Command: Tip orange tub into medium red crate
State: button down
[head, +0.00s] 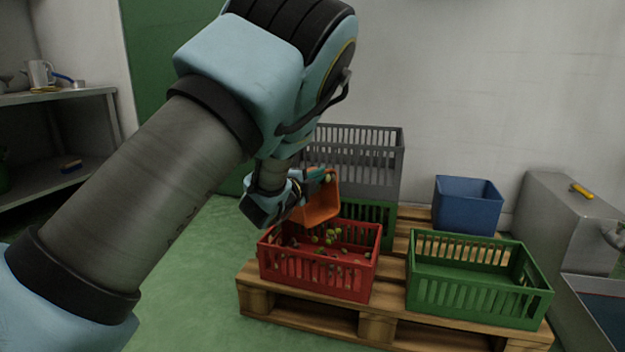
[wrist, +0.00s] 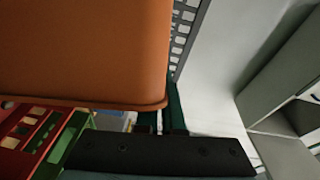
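The orange tub (head: 318,203) is tilted above the medium red crate (head: 318,278), its opening facing down and to the right. My gripper (head: 307,184) is at the tub's upper side and appears shut on its rim; my wrist hides part of the contact. In the wrist view the tub (wrist: 85,45) fills the upper left. Several green olives are in the air between tub and crate, and one or more sit at the tub's upper edge. Olives, green and darker, lie in the red crate, which also shows in the wrist view (wrist: 15,135).
The red crate stands on a wooden pallet (head: 370,327). A green crate (head: 478,290) stands right of it, a blue tub (head: 467,212) behind. A grey crate (head: 372,165) sits on another green crate (head: 378,212) close behind the orange tub. A metal shelf (head: 60,97) is at left.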

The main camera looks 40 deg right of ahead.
jog(key=shift+s+d+f+m+h+b, duration=0.1)
jog(key=shift+s+f+m+h+b, duration=0.1)
jog(key=shift+s+m+b, duration=0.45)
jog(key=shift+s+a+f+m+h+b, duration=0.1)
jog(key=shift+s+f+m+h+b, duration=0.15)
jog(key=shift+s+m, duration=0.5)
jog(key=shift+s+d+f+m+h+b, duration=0.15)
jog(key=shift+s+m+b, duration=0.4)
jog(key=shift+s, duration=0.4)
jog(key=shift+r, duration=0.1)
jog(key=shift+r+p, duration=0.1)
jog(key=shift+p, duration=0.35)
